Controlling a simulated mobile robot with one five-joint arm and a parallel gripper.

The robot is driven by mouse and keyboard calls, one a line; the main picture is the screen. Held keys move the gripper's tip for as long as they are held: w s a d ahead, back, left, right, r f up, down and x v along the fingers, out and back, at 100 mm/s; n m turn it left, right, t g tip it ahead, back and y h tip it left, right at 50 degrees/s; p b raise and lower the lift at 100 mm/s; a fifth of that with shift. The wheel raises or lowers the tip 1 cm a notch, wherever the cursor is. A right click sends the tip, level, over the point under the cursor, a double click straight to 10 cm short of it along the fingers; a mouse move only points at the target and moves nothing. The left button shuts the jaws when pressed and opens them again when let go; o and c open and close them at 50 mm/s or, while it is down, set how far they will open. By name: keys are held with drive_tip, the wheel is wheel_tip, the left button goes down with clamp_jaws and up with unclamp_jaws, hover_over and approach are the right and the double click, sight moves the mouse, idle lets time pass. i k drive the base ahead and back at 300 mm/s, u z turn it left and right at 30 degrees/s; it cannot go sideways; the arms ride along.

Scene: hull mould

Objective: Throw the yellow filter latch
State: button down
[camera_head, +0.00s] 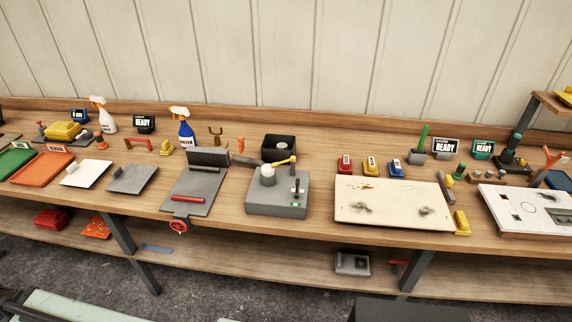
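A grey box-shaped unit (262,206) sits on the bench near the middle of the head view. A round pale-topped cylinder (267,174) stands on its top at the back left. A yellow lever (284,161), which looks like the filter latch, sits at the top of the cylinder and points right, with a rounded knob at its end. Whether the latch is open or closed cannot be told from here. My gripper is not in view, and nothing is seen touching the latch.
A small upright black lever (297,188) stands on the unit's right side. Behind it is a black open bin (280,147). A grey plate with a raised back (195,190) lies to the left. A stained cream panel (392,203) lies to the right.

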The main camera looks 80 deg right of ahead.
sight(292, 158)
drive_tip(key=z, duration=1.8)
drive_tip(key=k, duration=0.7)
drive_tip(key=u, duration=0.6)
drive_tip(key=i, duration=1)
drive_tip(key=u, duration=0.05)
